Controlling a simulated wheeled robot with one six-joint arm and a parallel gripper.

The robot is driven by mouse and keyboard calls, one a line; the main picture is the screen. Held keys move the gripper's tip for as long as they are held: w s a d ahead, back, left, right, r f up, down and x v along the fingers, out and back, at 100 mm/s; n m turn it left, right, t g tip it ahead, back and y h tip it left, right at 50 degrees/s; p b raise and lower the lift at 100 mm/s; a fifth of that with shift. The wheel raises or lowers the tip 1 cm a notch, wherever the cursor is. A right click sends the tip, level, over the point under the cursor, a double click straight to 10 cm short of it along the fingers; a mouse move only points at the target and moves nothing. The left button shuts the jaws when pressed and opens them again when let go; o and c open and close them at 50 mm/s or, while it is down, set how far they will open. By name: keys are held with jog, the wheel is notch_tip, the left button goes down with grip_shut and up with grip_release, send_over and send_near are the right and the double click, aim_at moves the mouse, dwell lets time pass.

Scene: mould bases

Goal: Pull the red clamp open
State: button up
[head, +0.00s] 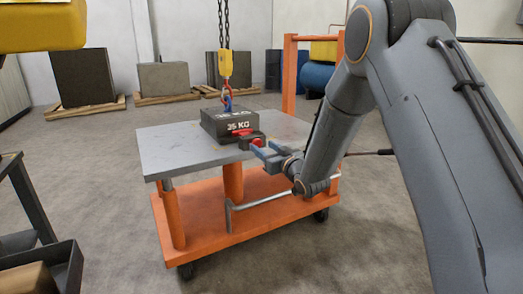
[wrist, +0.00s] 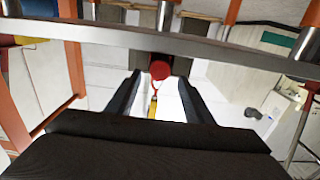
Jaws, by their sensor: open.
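The red clamp (head: 256,142) sits at the front right of the dark block marked 35 KG (head: 222,124), on the grey cart top (head: 175,150). In the wrist view, its round red end (wrist: 161,69) shows between the tips of my two fingers, with a gap on each side. My gripper (head: 263,151) is open at the right edge of the cart top, close to the red end. It also shows in the wrist view (wrist: 160,77). I cannot tell from these views how deep the red end lies between the fingers.
A yellow hook (head: 226,64) hangs on chains above the block, with a red and blue link below it. The orange cart base (head: 205,235) has a bent metal handle (head: 255,202) at the front. Blocks on pallets (head: 165,96) stand along the back wall.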

aim_at(258, 144)
jog(key=shift+b+x, duration=0.45)
jog(key=shift+x, duration=1.1)
grip_shut()
